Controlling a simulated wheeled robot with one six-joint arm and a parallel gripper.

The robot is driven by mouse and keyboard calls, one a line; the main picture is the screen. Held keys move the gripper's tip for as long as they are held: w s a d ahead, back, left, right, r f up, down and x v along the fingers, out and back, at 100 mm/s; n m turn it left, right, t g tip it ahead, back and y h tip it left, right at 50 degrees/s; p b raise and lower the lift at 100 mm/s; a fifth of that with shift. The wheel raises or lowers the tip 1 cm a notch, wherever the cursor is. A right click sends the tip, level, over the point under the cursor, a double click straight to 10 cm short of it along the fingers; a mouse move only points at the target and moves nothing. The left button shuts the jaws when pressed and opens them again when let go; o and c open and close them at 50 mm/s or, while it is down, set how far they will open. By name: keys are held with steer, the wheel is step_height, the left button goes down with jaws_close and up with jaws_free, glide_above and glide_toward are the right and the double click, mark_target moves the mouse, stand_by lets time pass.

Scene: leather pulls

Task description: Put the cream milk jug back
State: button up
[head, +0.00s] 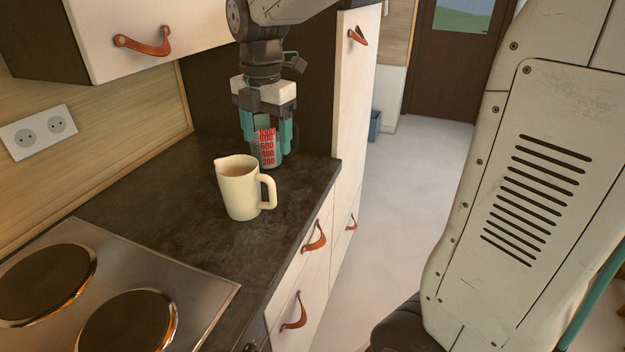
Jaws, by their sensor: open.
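The cream milk jug (238,192) stands upright on the dark countertop, its spout to the left and its handle to the right. I cannot tell whether the fingers touch the cup. The gripper is behind the jug and apart from it. The lower part of the cup is partly hidden by the jug.
A hob with round plates (216,296) fills the near left of the dark countertop (150,215). A tall white cabinet (352,90) borders the far end. A wall cabinet with a leather pull (142,42) hangs at upper left. The floor (415,170) right of the drawers is clear.

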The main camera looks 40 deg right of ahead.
steer(key=s+f+m, duration=0.2)
steer(key=s+m, duration=2)
steer(key=s, duration=0.1)
steer(key=shift+s+f+m+t, duration=0.3)
steer(key=shift+f+t, duration=0.1)
